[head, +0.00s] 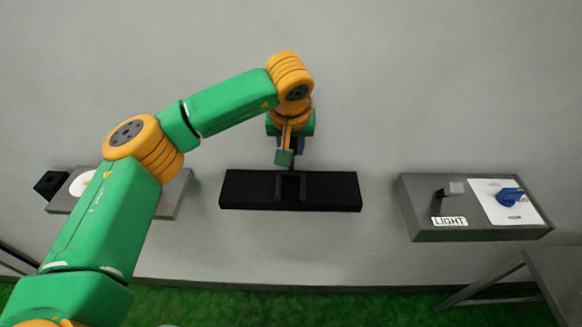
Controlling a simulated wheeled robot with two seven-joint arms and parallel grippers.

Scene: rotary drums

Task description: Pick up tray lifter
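A dark U-shaped piece, which looks like the tray lifter (290,198), is at the middle of a long black block (335,190) on the grey wall. It is dark on dark, so its exact shape is hard to tell. My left arm reaches in from the left, and its gripper (287,158) is just above the U-shaped piece in the picture. The fingers are small and partly overlapped, so I cannot tell whether they are open or shut, or whether they touch the piece. My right gripper is out of view.
A grey box (420,205) at right carries a "LIGHT" label and a blue knob (511,197). Another grey box (172,200) at left is partly behind my arm. A grey table (562,275) stands at lower right. The wall between the black block and the right box is clear.

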